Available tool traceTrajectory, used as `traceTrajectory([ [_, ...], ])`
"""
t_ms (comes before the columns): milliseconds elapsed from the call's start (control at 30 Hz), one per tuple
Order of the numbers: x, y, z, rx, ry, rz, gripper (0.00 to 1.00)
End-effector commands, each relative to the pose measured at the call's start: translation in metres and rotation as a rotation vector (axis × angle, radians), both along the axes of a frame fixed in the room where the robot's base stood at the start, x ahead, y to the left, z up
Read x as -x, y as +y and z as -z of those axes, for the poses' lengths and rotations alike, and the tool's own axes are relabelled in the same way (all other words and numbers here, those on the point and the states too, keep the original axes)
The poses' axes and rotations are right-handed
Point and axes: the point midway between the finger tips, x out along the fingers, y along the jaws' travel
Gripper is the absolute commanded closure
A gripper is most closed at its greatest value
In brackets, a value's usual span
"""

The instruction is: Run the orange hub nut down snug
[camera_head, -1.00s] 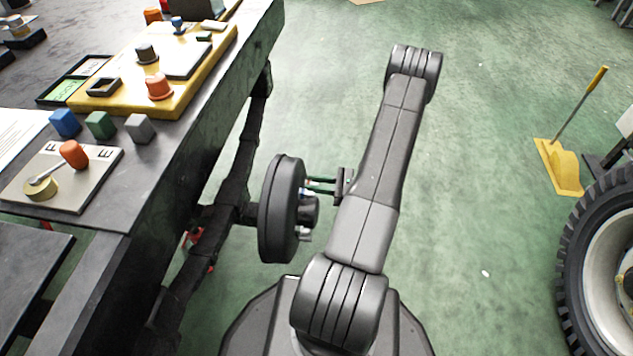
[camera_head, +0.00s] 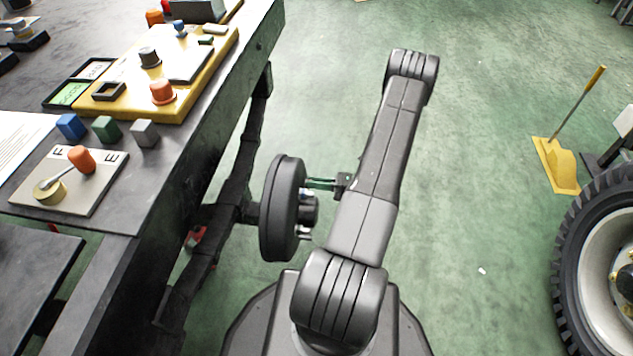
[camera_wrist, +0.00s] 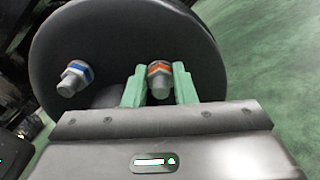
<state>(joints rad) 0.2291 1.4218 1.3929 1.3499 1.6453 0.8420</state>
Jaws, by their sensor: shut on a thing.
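The orange hub nut (camera_wrist: 159,70) sits on a threaded stud on the dark wheel hub (camera_wrist: 120,30), in the upper middle of the wrist view. My gripper (camera_wrist: 158,85) has its two green fingers on either side of the nut, shut on it. The stud end sticks out between the fingers. In the head view the hub (camera_head: 279,208) stands upright beside the bench, and my gripper (camera_head: 311,184) reaches it from the right. The orange nut is hidden there behind the fingers.
A blue-ringed nut (camera_wrist: 76,74) sits on another stud to the left. The workbench (camera_head: 150,195) holds a yellow board (camera_head: 130,112) and small blocks, left of the hub. A large tyre (camera_head: 575,250) stands at the right. Green floor between is open.

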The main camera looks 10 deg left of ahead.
Motion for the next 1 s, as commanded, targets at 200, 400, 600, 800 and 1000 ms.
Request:
traceTrajectory([
  [200, 0.000, -0.001, 0.001, 0.002, 0.002, 0.000, 0.99],
  [400, 0.000, -0.001, 0.001, 0.002, 0.001, 0.000, 0.66],
  [600, 0.000, -0.001, 0.000, 0.001, 0.001, 0.000, 0.66],
  [800, -0.001, -0.011, -0.001, 0.001, 0.000, 0.003, 0.66],
  [1000, -0.001, -0.052, -0.002, 0.000, 0.001, 0.007, 0.66],
])
